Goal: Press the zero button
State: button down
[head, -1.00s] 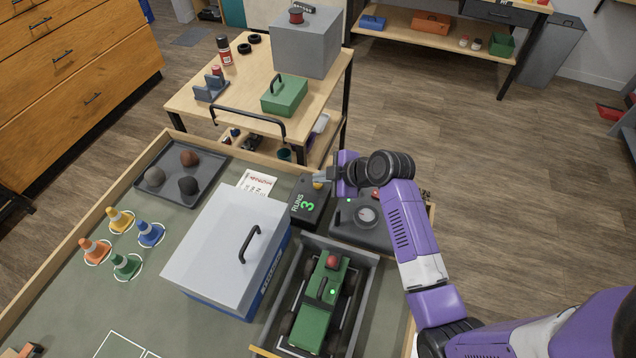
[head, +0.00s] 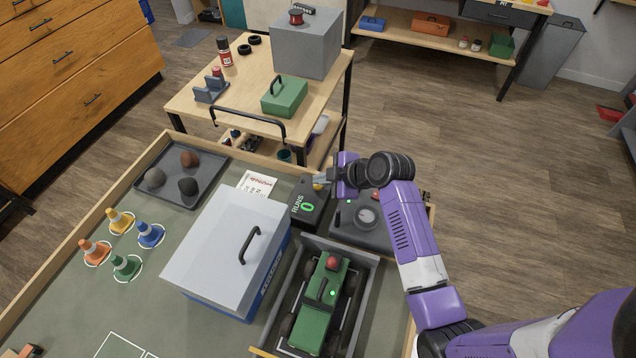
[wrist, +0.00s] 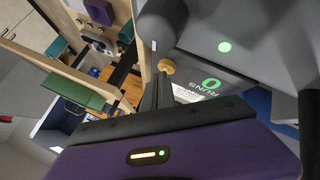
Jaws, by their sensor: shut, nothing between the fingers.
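The dark counter box (head: 308,208) stands on the bench and its green display reads RUNS 0. It also shows in the wrist view (wrist: 222,90). A yellow button (wrist: 166,66) sits on the box, at the fingertips in the wrist view; the head view shows a small part of it (head: 318,187). My gripper (head: 321,181) is shut and empty, with its tips at or just above the button. I cannot tell whether they touch it.
A grey box with a round dial (head: 367,218) stands right of the counter. A grey-lidded case (head: 215,250) is to the left, and a green crawler (head: 315,310) sits in a grey bay in front. Cones and a tray (head: 205,198) are further left.

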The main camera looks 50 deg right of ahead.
aim_at(321, 186)
jog(key=shift+r, duration=0.55)
jog(key=shift+r+p, duration=0.15)
jog(key=shift+p, duration=0.25)
notch_tip(321, 186, up, 5)
jog(key=p, duration=0.4)
dwell(0.6)
